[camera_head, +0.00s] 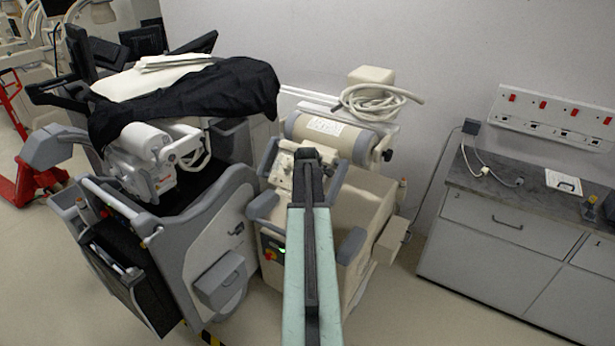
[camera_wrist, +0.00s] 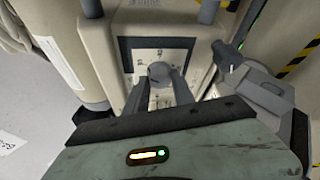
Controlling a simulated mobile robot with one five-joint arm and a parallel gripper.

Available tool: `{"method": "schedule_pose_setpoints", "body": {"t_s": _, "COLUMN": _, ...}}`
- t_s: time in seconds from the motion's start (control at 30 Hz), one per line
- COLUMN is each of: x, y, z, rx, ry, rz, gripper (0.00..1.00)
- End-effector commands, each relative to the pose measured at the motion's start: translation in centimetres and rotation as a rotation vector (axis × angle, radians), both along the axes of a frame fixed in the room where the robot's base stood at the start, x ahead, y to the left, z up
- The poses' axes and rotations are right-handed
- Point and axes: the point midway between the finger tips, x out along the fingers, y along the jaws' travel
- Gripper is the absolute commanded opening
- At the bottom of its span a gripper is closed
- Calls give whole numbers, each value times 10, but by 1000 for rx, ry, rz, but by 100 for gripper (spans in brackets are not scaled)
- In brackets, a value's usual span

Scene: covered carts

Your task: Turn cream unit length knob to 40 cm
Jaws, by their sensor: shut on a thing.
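The cream unit (camera_head: 370,190) stands in the middle of the head view, with a horizontal cylinder across its top. In the wrist view its cream body (camera_wrist: 150,30) carries a dark-framed panel with a pale face (camera_wrist: 146,57) and small markings. A round grey knob (camera_wrist: 159,71) sits on that panel. My gripper (camera_wrist: 160,80) is at the panel with its two dark fingers on either side of the knob, shut on it. The scale marks are too small to read, and the fingers hide part of the panel. In the head view my arm covers the knob.
A grey cart (camera_head: 205,240) under a black cloth (camera_head: 190,100) stands close to the left of the cream unit. A coiled pale hose (camera_head: 375,100) lies on the unit's top. A grey cabinet (camera_head: 490,235) stands at the right wall, with open floor before it.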

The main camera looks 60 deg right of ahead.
Motion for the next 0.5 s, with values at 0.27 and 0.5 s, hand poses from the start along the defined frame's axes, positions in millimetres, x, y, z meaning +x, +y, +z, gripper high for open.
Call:
{"method": "schedule_pose_setpoints", "body": {"t_s": 0.27, "x": -1, "y": 4, "z": -7, "rx": 2, "ry": -182, "rz": -180, "gripper": 0}}
{"method": "schedule_pose_setpoints", "body": {"t_s": 0.5, "x": -1, "y": 5, "z": -7, "rx": 0, "ry": -345, "rz": -339, "gripper": 0}}
